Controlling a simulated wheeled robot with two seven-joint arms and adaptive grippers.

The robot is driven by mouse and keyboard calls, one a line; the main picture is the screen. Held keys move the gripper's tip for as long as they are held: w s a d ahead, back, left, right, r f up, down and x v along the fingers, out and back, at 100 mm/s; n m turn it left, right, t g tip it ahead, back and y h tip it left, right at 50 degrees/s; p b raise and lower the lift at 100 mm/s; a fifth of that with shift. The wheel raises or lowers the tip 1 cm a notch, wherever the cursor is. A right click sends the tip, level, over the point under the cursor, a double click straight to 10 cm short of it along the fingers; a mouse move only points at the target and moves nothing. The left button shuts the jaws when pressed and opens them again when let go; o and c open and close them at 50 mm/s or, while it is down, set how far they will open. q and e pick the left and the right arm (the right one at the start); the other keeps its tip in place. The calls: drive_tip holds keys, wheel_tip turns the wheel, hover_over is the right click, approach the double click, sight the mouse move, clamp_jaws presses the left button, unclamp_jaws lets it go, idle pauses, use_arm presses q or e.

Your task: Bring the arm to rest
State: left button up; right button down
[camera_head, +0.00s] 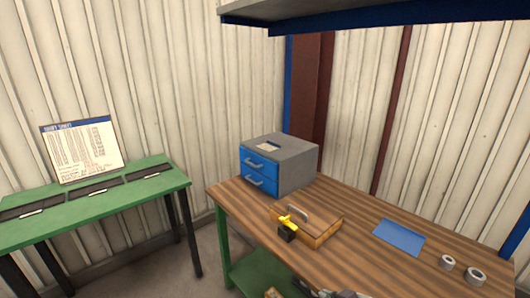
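A dark and light grey part (328,292) shows at the bottom edge, over the front of the wooden workbench (360,210). It looks like my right gripper, cut off by the frame, and whether it is open or shut cannot be told. Nothing is seen held in it. My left gripper is not in view.
A grey cabinet with blue drawers (262,178) stands at the bench's back left. In front lie a handled wooden box (322,232) and a yellow and black object (288,229). A blue sheet (399,237) and two grey rolls (475,276) lie right. A green table (95,205) stands left.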

drive_tip(key=s+d+f+m+g+h, duration=0.2)
drive_tip(key=s+f+g, duration=0.15)
drive_tip(key=s, duration=0.25)
drive_tip(key=s+d+f+m+g+h, duration=0.1)
drive_tip(key=s+d+f+g, duration=0.15)
drive_tip(key=s+f, duration=0.3)
drive_tip(key=s+d+f, duration=0.2)
drive_tip(key=f, duration=1.5)
drive_tip(key=s+d+f, duration=0.1)
drive_tip(key=s+f, duration=0.1)
drive_tip(key=f, duration=1.6)
drive_tip(key=s+d+f, duration=0.4)
drive_tip(key=s+f, duration=0.4)
drive_tip(key=s, duration=0.1)
drive_tip(key=s+d+f+g+h, duration=0.1)
drive_tip(key=s+d+f, duration=0.2)
drive_tip(key=s+f, duration=0.5)
drive_tip(key=shift+s+d+f, duration=0.25)
drive_tip(key=shift+s+d, duration=0.1)
drive_tip(key=shift+s, duration=0.75)
